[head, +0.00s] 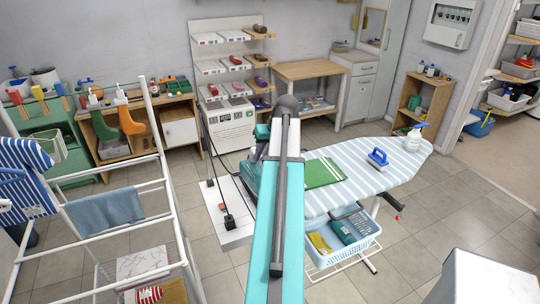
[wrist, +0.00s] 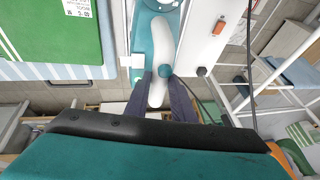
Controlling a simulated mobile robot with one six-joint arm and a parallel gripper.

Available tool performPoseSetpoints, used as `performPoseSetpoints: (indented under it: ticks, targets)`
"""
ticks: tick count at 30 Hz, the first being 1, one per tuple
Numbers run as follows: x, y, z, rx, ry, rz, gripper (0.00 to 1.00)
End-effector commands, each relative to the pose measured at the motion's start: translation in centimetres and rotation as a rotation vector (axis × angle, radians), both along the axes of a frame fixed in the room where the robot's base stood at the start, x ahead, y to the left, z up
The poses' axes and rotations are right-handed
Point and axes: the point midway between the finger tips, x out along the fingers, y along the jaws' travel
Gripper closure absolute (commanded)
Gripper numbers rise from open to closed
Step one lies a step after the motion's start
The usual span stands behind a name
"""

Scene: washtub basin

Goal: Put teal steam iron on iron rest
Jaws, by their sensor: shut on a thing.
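The teal steam iron (wrist: 141,45), teal with a white handle, shows in the wrist view. My gripper (wrist: 160,72) has its dark fingers on both sides of the white handle and is shut on it. In the head view my own teal arm covers most of this area, and I cannot make out the iron or fingertips clearly. A white slab (head: 236,232) with an orange part and a dark part stands left of my arm; its white panel (wrist: 212,45) appears beside the iron in the wrist view. I cannot tell for certain which surface is the iron rest.
A white drying rack (head: 118,205) stands left. Dark cords run near the slab.

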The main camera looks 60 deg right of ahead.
Motion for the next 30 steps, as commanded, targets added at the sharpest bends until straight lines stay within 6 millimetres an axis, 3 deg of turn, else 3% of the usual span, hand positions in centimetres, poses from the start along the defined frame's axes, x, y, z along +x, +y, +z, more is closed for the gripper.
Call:
performPoseSetpoints:
  ticks: [24, 30]
  targets:
    - [2.6, -0.6, 0.1, -0.001, -0.003, 0.002, 1.00]
    - [2.5, -0.5, -1.0, -0.001, -0.002, 0.001, 1.00]
